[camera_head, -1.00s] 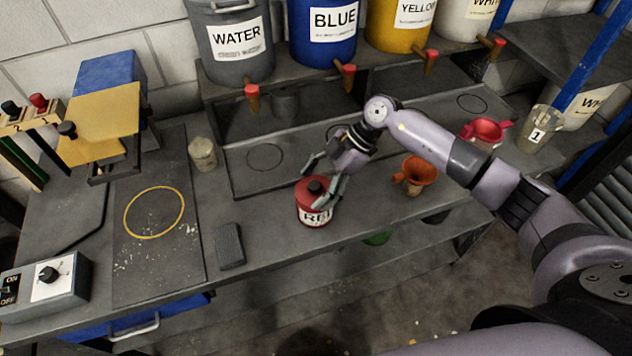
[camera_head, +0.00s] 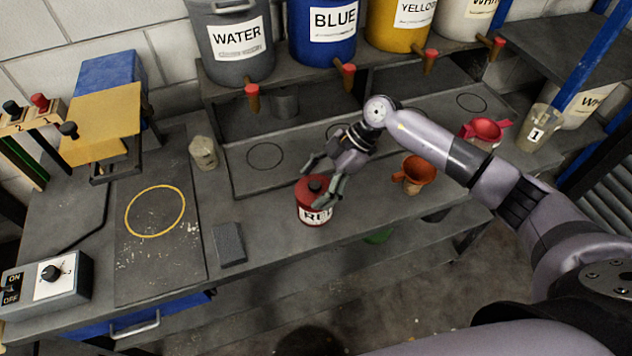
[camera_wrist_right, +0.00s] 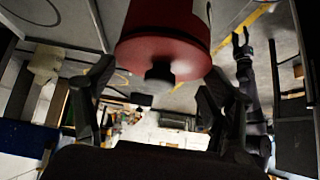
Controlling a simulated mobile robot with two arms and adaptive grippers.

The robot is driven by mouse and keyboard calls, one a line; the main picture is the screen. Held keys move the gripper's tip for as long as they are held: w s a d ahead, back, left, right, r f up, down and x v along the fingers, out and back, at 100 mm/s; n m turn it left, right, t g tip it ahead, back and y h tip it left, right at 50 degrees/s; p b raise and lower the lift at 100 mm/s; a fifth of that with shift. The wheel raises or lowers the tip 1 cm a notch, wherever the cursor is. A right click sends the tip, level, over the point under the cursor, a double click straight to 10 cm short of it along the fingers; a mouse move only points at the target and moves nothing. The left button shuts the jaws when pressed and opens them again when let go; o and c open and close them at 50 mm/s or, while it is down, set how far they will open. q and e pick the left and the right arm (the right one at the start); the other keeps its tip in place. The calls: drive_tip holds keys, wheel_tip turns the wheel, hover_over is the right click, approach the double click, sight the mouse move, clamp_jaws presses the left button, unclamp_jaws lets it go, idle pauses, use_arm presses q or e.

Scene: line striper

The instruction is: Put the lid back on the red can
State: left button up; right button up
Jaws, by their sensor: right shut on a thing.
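The red can (camera_head: 312,213) stands upright on the front of the bench, with part of its white label showing. Its red lid with a black knob (camera_head: 315,187) sits on top and looks level. Whether it is fully seated I cannot tell. My right gripper (camera_head: 323,179) reaches down from behind, one finger on each side of the lid, shut on it. In the right wrist view the lid's round face (camera_wrist_right: 185,58) and knob show between the fingers. A small dark claw-like shape (camera_wrist_right: 243,45) there may be my left gripper. The head view does not show that gripper.
An orange funnel cup (camera_head: 414,175) stands right of the can, and a dark block (camera_head: 229,244) lies to its left. A pale jar (camera_head: 203,153) stands further back. Labelled tubs with taps, such as the blue one (camera_head: 325,50), line the raised shelf.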

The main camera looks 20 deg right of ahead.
drive_tip(key=o, duration=1.1)
wheel_tip(320, 180, up, 5)
drive_tip(key=p, duration=0.5)
drive_tip(key=shift+f, duration=0.1)
drive_tip(key=shift+r, duration=1.1)
clamp_jaws()
idle(0.8)
